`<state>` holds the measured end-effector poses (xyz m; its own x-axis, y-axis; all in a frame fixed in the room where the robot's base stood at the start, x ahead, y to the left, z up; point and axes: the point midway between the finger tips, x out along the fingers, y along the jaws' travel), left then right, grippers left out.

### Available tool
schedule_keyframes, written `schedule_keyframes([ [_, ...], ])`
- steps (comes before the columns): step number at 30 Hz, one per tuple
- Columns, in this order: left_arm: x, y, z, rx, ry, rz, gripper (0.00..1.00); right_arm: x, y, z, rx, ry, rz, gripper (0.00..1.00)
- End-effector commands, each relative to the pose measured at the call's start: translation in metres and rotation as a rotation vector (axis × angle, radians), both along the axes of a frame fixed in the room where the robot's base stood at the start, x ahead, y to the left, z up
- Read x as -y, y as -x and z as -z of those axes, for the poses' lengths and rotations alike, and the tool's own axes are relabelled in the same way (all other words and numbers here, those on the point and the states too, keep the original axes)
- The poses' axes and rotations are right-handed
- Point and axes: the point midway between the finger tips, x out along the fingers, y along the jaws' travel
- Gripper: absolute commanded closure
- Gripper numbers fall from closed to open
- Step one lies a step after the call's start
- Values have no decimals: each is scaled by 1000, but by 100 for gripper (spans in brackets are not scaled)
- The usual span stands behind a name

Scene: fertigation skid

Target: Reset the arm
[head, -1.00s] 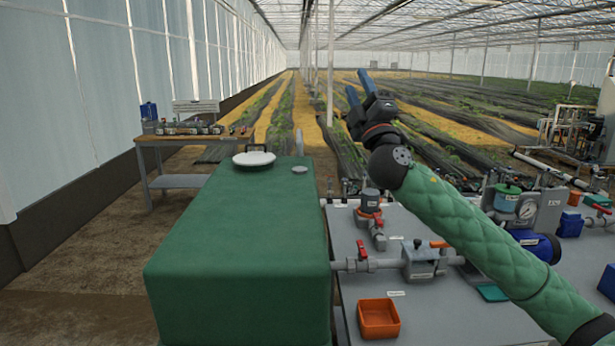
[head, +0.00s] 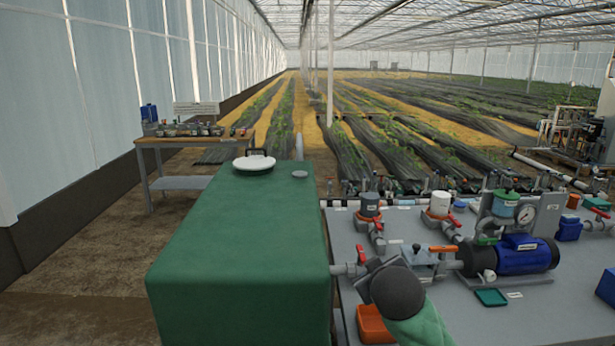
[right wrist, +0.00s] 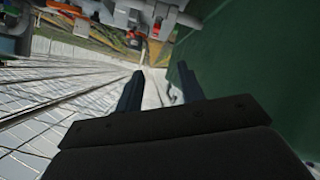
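My right arm (head: 418,325) in its green sleeve comes in from the bottom right of the head view, its dark rounded wrist low over the grey skid table. The fingers of its gripper are hidden there behind the wrist. In the right wrist view the two blue fingers of my right gripper (right wrist: 160,70) stand apart with nothing held between them. A green wall fills the right of that view, close to the fingers. My left gripper is out of view.
A large green tank (head: 235,260) stands left of the wrist. The grey table (head: 470,325) carries an orange bin (head: 374,325), partly covered by my arm, a blue pump (head: 525,255), valves with red handles and a pressure gauge (head: 526,214). A workbench (head: 180,141) stands further back left.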

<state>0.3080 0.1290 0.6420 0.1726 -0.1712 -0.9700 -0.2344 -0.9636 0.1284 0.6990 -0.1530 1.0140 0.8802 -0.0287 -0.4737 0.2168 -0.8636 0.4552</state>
Motion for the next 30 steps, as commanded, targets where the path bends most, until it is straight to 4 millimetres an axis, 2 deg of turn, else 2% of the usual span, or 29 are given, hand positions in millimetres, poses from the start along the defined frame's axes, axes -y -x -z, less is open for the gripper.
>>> schedule_keyframes([
  [1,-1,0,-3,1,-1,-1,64,-2,11,16,-41,-25,-5,62],
  [3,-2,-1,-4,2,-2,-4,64,-4,26,35,-88,-58,-12,62],
  [11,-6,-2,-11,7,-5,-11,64,-9,78,100,-232,-171,-21,62],
  [20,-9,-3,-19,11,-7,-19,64,-5,145,171,-391,-263,25,62],
  [30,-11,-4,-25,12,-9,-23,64,-3,234,253,-597,-331,101,62],
])
